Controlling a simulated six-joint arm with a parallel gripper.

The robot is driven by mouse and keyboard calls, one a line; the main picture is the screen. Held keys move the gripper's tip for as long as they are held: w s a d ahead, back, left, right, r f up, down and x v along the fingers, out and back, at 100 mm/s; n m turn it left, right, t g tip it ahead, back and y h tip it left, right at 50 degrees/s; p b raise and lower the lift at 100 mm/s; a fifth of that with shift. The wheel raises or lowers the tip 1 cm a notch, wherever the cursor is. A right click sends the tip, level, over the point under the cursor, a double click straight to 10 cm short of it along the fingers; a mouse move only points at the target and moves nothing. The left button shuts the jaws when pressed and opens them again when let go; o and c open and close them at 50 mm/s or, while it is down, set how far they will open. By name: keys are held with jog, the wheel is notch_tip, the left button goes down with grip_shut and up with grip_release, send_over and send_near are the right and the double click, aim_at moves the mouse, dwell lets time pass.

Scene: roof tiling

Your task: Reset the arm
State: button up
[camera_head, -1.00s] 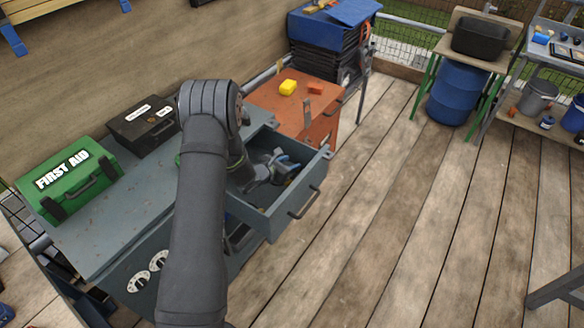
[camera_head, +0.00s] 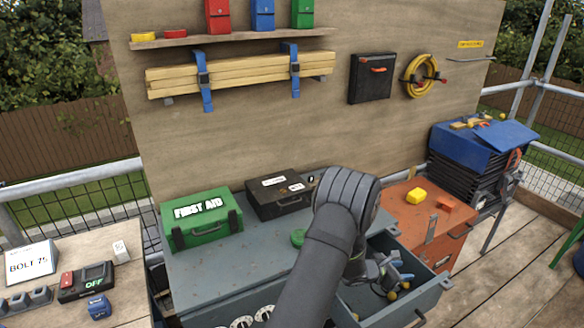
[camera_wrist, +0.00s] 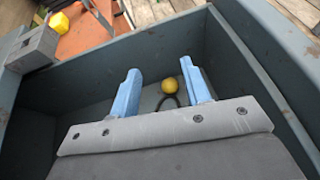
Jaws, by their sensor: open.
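My gripper (camera_head: 392,280) is over and partly inside the open drawer (camera_head: 425,298) of the grey workbench (camera_head: 215,277). In the wrist view my gripper (camera_wrist: 168,88) shows two blue fingers spread apart, with nothing held between them. A yellow ball-like thing (camera_wrist: 169,85) with a dark loop beside it lies in the drawer, beyond and between the fingers. My forearm hides part of the workbench and the drawer in the head view.
A green first aid box (camera_head: 202,219) and a black case (camera_head: 280,194) stand on the workbench. An orange cabinet (camera_head: 408,208) with a yellow block (camera_head: 416,195) adjoins it on the right. Shelf and strapped planks (camera_head: 240,75) are on the wall. Open deck floor lies right.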

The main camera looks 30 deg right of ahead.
aim_at(404, 284)
notch_tip(404, 284, down, 6)
jog(key=shift+r, duration=0.2)
jog(key=x, duration=0.2)
jog(key=shift+s+d+f, duration=0.1)
jog(key=shift+d+f, duration=0.2)
jog(key=shift+f, duration=0.05)
jog(key=shift+d+f, duration=0.2)
jog(key=shift+f, duration=0.35)
jog(key=shift+r, duration=0.25)
jog(key=shift+r, duration=0.1)
